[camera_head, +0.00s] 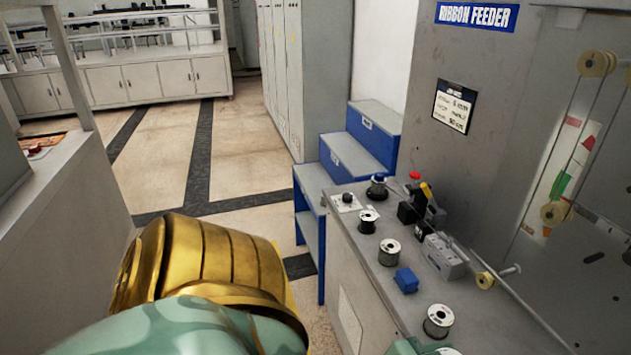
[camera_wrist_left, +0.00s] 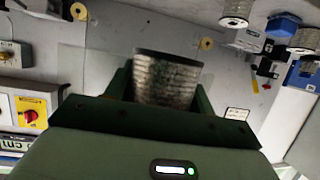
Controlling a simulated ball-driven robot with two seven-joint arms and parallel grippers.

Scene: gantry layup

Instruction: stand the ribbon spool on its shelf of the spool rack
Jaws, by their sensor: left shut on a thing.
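My left gripper (camera_wrist_left: 165,92) is shut on a ribbon spool (camera_wrist_left: 168,80) in the left wrist view. The spool has a grey wound body and a dark flange, and its lower part is hidden between the green fingers. In the head view my gold and green left arm fills the lower left; the held spool cannot be made out there. The spool rack (camera_head: 367,149) is a blue stepped stand with grey shelf tops and small labels, beyond the bench. Its visible shelves look empty. My right gripper is not identifiable in either view.
The grey bench (camera_head: 375,290) holds several spools, including a near one (camera_head: 438,320) and a middle one (camera_head: 389,252). A blue block (camera_head: 406,280) lies between these two. The ribbon feeder panel (camera_head: 440,60) rises at the right. Open floor (camera_head: 240,165) lies left of the rack.

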